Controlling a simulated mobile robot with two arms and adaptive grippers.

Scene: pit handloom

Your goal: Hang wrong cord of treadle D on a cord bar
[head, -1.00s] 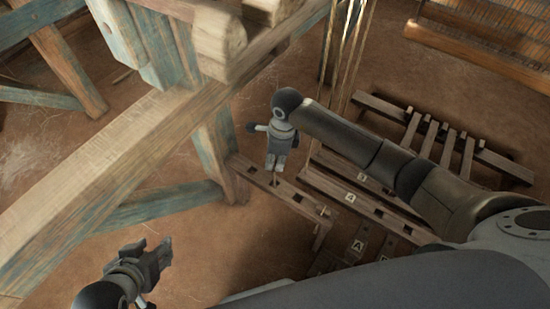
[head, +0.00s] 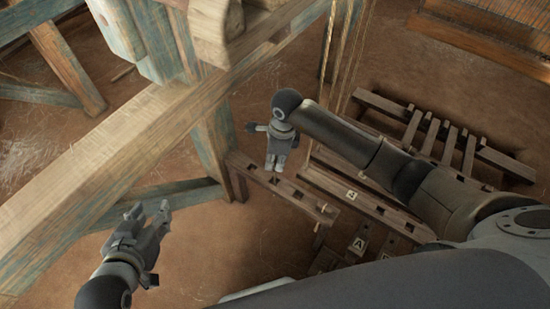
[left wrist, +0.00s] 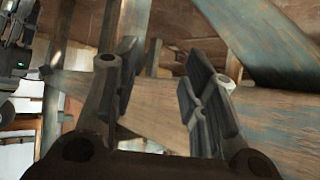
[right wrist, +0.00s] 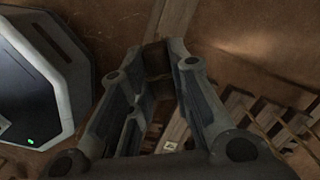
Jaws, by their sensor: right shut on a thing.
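My right gripper (head: 276,165) points down over a dark wooden bar (head: 313,205) that has holes in it. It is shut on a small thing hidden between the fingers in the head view. In the right wrist view, dark wood shows between its fingers (right wrist: 158,78), and I cannot make out a cord. The treadles lie right of the bar; one carries a pale B tag (head: 351,195) and another an A tag (head: 359,244). No D tag is readable. My left gripper (head: 149,212) is open and empty over the floor, its fingers apart in the left wrist view (left wrist: 160,85).
A thick wooden loom beam (head: 110,155) crosses the left, with a blue-worn post (head: 215,150) close beside my right gripper. Thin upright strands (head: 340,50) hang behind it. A slatted wooden rack (head: 440,135) lies at the right. Bare floor (head: 240,255) lies between the grippers.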

